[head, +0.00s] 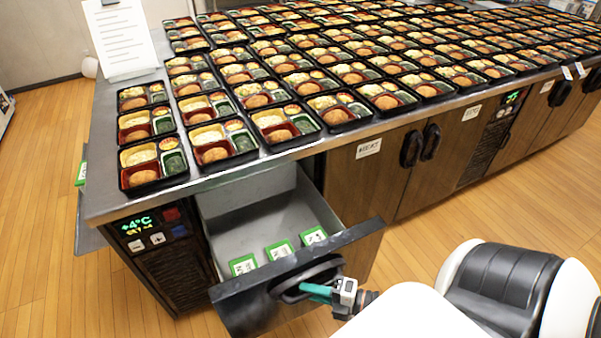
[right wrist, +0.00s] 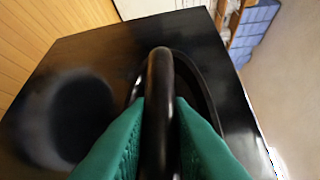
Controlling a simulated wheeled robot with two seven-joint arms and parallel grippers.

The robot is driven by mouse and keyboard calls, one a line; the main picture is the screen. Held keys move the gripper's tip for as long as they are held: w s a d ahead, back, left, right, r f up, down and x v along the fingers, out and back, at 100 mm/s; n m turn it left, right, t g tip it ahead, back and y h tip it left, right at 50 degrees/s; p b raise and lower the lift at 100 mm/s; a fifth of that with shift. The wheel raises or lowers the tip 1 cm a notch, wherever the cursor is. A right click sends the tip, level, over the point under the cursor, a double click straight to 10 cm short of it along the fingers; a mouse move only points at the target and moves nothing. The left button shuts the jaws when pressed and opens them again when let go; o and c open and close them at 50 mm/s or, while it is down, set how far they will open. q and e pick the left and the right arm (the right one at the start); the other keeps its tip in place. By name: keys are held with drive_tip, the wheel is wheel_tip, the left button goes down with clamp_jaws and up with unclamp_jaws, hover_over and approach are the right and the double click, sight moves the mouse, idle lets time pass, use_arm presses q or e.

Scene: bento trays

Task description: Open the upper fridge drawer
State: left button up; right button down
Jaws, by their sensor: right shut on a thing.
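The upper fridge drawer (head: 228,210) is pulled out from the counter in the head view. Its grey inside shows, with several green-and-white packs standing near its front. The drawer's dark front has a black handle (head: 292,284). My right gripper (head: 312,289) is shut on this handle. In the right wrist view, the green fingers of my right gripper (right wrist: 160,130) lie on both sides of the black handle bar (right wrist: 158,85), with the dark drawer front (right wrist: 90,50) behind it. My left gripper is not in view.
The counter top (head: 105,195) carries many filled bento trays. A control panel (head: 155,225) reading 4°C is left of the drawer. A closed door (head: 365,180) is to its right. A paper stand (head: 122,40) stands at the counter's back left. Wooden floor (head: 30,200) is free at left.

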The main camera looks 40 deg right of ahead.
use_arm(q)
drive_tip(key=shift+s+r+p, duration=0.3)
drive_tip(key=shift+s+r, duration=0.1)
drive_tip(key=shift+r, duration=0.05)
use_arm(e)
drive_tip(key=shift+s+a, duration=0.25)
drive_tip(key=shift+s, duration=0.7)
drive_tip(key=shift+s+a, duration=0.2)
drive_tip(key=shift+s, duration=0.75)
drive_tip(key=c, duration=1.3)
unclamp_jaws()
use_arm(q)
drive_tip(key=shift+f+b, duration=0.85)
use_arm(e)
drive_tip(key=v, duration=1.2)
drive_tip(key=shift+d, duration=0.1)
